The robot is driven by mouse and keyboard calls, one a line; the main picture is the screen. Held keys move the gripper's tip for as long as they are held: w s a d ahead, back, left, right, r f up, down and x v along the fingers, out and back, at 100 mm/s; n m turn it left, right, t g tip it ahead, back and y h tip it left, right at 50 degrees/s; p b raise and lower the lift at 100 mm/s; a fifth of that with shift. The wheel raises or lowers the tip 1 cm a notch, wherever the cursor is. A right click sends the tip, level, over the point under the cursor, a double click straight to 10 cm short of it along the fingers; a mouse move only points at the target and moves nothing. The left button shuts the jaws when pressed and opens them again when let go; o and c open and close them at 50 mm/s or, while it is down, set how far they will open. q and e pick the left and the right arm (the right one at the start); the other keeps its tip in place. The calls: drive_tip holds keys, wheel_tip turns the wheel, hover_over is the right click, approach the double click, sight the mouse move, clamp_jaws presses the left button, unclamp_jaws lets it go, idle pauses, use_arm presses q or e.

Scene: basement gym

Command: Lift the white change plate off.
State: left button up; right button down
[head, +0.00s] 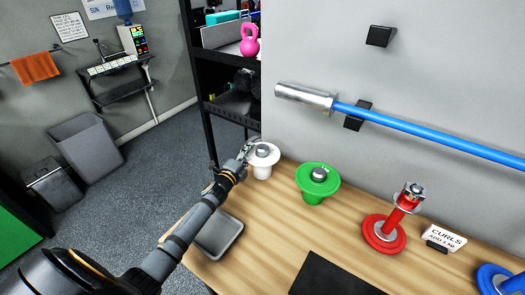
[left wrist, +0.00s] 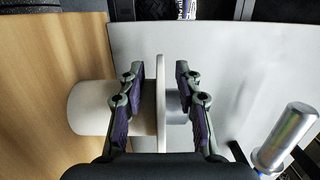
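The white change plate (head: 268,160) sits flat on top of a short white stand (head: 262,173) on the wooden bench, with a metal peg (head: 263,149) at its middle. My left gripper (head: 248,150) is at the plate's left edge. In the left wrist view the plate (left wrist: 160,80) shows edge-on between the two open fingers of my left gripper (left wrist: 158,88), with a gap on each side. The stand (left wrist: 90,108) lies to the left of the plate there, and the peg (left wrist: 178,108) shows partly behind the right finger. My right gripper is not in view.
A green plate (head: 312,189) on its stand is to the right. A red plate (head: 377,241) with a red handle, a CURLS sign (head: 443,237) and a blue plate (head: 490,283) stand farther right. A grey tray (head: 217,239) and black mat (head: 325,279) lie in front. Black shelving (head: 200,75) rises behind.

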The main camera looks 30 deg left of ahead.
use_arm(q)
clamp_jaws()
drive_tip(key=shift+r, duration=0.15)
idle(0.4)
drive_tip(key=shift+r+p, duration=0.25)
drive_tip(key=shift+p, duration=0.05)
wheel_tip(320, 180, up, 4)
drive_tip(key=p, duration=0.3)
drive_tip(key=shift+s+d+f, duration=0.15)
drive_tip(key=s+d+r+p, duration=0.1)
drive_tip(key=r, duration=0.1)
drive_tip(key=s+d+r+p, duration=0.1)
drive_tip(key=p, duration=0.1)
drive_tip(key=s+d+r+p, duration=0.1)
drive_tip(key=r+p, duration=0.1)
drive_tip(key=shift+d+r, duration=0.1)
drive_tip(key=shift+r, duration=0.25)
drive_tip(key=s+d+r+p, duration=0.3)
drive_tip(key=s+d, duration=0.3)
drive_tip(key=shift+s+d, duration=0.25)
drive_tip(key=shift+d, duration=0.05)
